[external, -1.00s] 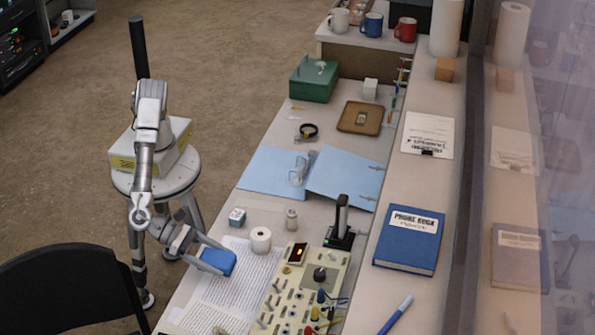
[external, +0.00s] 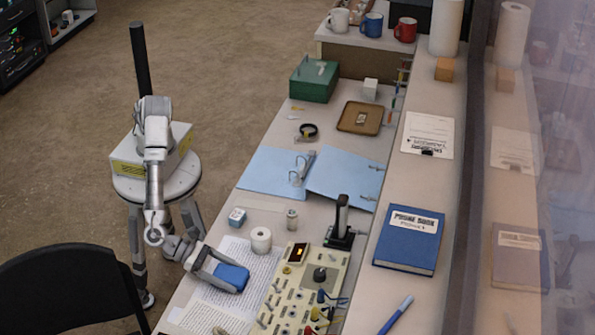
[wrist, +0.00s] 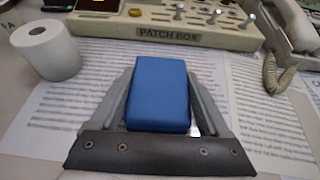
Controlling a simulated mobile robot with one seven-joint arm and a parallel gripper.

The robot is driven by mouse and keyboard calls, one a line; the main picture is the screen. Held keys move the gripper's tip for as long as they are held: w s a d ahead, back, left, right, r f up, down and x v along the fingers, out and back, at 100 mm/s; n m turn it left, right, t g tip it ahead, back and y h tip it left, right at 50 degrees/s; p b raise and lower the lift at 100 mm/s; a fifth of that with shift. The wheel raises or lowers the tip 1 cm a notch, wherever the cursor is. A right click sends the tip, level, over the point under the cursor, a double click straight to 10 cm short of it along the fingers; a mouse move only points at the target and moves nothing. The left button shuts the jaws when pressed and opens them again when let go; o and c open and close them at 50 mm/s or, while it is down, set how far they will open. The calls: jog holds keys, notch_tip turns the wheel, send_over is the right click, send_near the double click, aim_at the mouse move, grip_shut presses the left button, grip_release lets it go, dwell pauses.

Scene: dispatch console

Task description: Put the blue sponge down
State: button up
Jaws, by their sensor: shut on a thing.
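The blue sponge (external: 231,275) is between the fingers of my gripper (external: 222,270), over the printed sheets at the near part of the desk. In the wrist view the blue sponge (wrist: 159,92) fills the space between the two grey fingers of my gripper (wrist: 160,100), which are shut on it. Printed paper (wrist: 75,115) lies under and around it. I cannot tell whether the sponge touches the paper.
A white paper roll (external: 261,240) stands just beyond the sponge, on the left in the wrist view (wrist: 45,50). The patch box (external: 305,290) lies to the right. A telephone handset (wrist: 293,25) shows at right in the wrist view. A black chair (external: 70,290) stands at front left.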

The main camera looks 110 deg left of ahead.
jog(key=o, duration=1.2)
jog(key=shift+r, duration=0.1)
jog(key=shift+r+p, duration=0.2)
jog(key=shift+p, duration=0.3)
jog(key=p+v, duration=0.1)
jog(key=v, duration=1.1)
jog(key=shift+f, duration=0.1)
